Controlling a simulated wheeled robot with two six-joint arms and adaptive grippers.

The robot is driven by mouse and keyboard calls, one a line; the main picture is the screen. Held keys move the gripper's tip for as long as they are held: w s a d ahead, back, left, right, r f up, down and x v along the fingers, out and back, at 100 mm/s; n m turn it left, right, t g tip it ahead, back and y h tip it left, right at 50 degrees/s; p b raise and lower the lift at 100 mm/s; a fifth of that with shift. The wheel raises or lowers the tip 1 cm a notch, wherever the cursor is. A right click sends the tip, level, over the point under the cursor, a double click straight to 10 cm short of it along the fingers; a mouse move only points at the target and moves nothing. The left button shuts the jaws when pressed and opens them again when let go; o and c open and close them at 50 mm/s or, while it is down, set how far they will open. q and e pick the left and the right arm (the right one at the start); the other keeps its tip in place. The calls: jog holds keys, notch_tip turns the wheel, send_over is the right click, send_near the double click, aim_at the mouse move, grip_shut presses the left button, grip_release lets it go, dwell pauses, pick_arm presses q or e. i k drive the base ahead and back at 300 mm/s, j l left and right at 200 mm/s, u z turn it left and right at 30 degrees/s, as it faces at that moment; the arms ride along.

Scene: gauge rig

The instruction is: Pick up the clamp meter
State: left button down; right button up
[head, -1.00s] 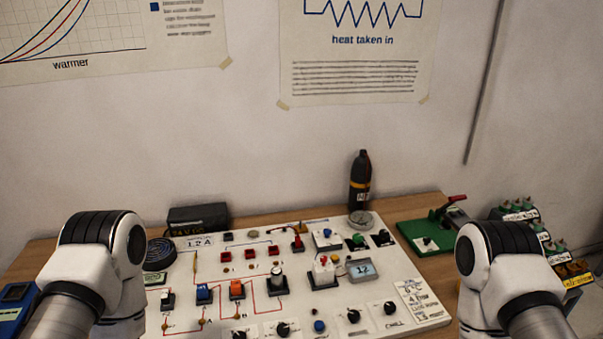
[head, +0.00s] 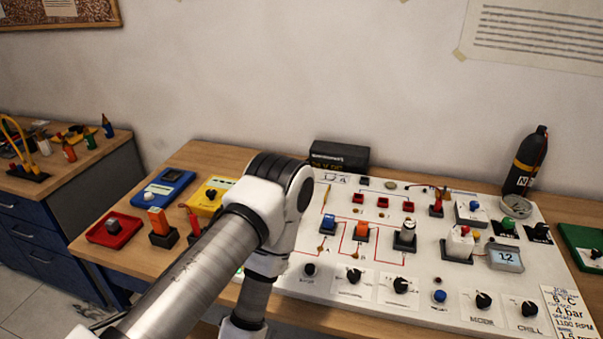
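I cannot tell for sure which thing is the clamp meter. On the left part of the near table stand a blue meter-like box (head: 163,187), a yellow meter-like box (head: 212,196) partly hidden by my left arm, an orange upright piece in a black stand (head: 160,226), and a red tray with a dark knob (head: 115,229). A slim red piece stands just right of the orange one. My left arm crosses in front of this group, and its gripper is out of view below the frame. My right arm and gripper are out of view.
A white control board (head: 370,275) with switches, knobs and a small display covers the table's middle and right. Behind it are a black box (head: 339,156) and a dark bottle (head: 525,162). A second bench (head: 60,180) with small tools stands at left, with a floor gap between.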

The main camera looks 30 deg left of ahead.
aim_at(157, 219)
jog(key=j+u, duration=0.15)
jog(key=u, duration=1.7)
jog(key=i+j+z, duration=0.1)
jog(key=j+z, duration=0.3)
jog(key=j, duration=0.25)
jog(key=j+z, duration=0.4)
jog(key=j, duration=0.25)
jog(key=k+j+z, duration=0.1)
jog(key=j+z, duration=0.3)
jog(key=j, duration=0.25)
